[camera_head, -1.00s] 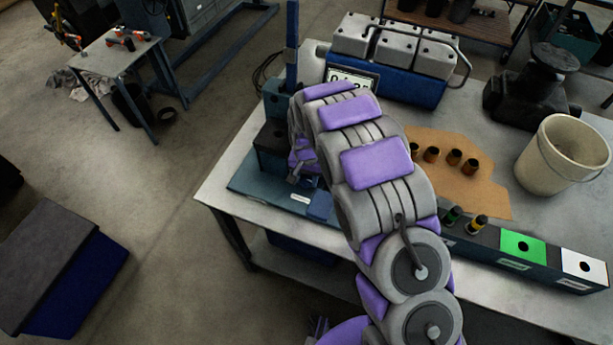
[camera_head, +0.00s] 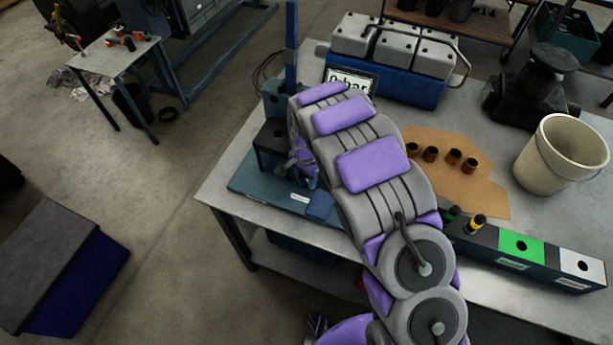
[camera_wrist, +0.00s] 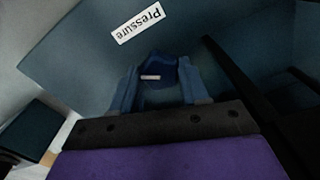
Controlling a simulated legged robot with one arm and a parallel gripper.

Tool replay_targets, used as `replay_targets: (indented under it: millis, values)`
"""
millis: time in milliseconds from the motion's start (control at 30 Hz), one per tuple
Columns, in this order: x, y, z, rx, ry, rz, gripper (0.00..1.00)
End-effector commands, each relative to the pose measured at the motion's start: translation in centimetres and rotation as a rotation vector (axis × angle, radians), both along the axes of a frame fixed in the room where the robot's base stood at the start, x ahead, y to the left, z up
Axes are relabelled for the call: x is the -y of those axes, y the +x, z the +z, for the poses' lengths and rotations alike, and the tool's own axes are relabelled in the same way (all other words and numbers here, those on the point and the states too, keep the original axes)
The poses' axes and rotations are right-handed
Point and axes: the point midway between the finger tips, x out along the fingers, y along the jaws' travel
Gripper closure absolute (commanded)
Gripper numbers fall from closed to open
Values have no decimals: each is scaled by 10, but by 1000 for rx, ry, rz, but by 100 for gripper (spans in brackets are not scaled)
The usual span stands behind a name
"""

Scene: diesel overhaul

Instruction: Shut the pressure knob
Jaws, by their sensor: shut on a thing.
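The dark blue pressure knob (camera_wrist: 160,68) shows in the wrist view, between the fingers of my gripper (camera_wrist: 157,75). A small pale mark shows on the knob. My gripper is shut on the knob. The white label "Pressure" (camera_wrist: 138,25) is on the blue base plate near it. In the head view, my gripper (camera_head: 298,166) is at the blue test stand (camera_head: 270,145) on the table, mostly hidden by my arm, and the knob cannot be made out there. A display (camera_head: 352,82) behind my arm reads "0 bar".
The grey table (camera_head: 225,195) carries a grey-and-blue engine block (camera_head: 395,80), brown cardboard (camera_head: 480,195) with several small parts, a bucket (camera_head: 545,165) and a row of coloured bins (camera_head: 520,250). Open floor lies to the left.

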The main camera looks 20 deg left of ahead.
Motion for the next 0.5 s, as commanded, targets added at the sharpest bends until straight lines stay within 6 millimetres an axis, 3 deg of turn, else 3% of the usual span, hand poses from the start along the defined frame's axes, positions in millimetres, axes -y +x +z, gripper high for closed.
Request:
replay_targets:
  millis: [267,300,500]
  values:
    - [-2,1,1,4,4,1,86]
    - [-2,1,1,4,4,1,53]
    - [-1,1,1,2,2,1,34]
